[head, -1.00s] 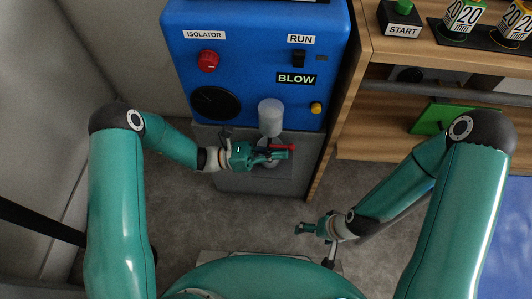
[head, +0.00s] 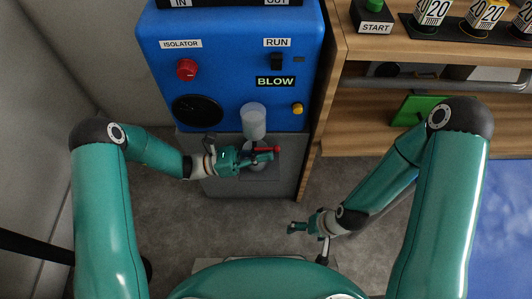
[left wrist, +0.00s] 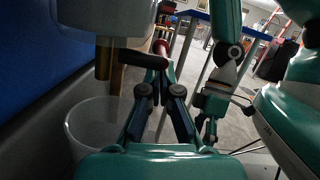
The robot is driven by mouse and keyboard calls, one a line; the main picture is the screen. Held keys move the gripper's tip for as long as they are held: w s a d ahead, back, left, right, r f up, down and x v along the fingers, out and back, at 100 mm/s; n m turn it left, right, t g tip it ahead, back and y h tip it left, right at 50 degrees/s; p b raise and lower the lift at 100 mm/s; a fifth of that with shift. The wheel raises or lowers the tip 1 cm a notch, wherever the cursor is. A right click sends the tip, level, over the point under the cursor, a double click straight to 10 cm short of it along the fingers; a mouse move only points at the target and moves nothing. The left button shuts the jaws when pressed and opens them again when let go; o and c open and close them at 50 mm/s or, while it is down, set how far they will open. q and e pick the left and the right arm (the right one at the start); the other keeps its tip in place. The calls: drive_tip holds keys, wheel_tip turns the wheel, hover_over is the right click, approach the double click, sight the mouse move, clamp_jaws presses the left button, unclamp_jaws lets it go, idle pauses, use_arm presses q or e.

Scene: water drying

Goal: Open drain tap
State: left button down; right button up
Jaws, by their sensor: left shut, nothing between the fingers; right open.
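The drain tap's red handle (head: 274,150) shows low on the blue machine, below a clear bowl (head: 254,120). My left gripper (head: 268,157) is shut and empty, with its fingertips right beside the handle. In the left wrist view the shut fingertips (left wrist: 156,66) are by a dark bar (left wrist: 143,59), with a bit of red (left wrist: 162,47) just behind. I cannot tell whether the fingers touch the handle; they partly hide the tap. My right gripper (head: 294,228) is open and empty, low over the floor, away from the tap.
The blue machine (head: 225,75) has a red isolator knob (head: 187,69), a run switch (head: 277,62) and a yellow button (head: 297,109). A clear cup (left wrist: 88,130) is under the tap in the left wrist view. A wooden bench (head: 420,48) stands at right.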

use_arm(q)
drive_tip(key=b+v, duration=0.2)
drive_tip(key=v, duration=0.7)
drive_tip(key=shift+f, duration=0.3)
drive_tip(key=shift+a, duration=0.1)
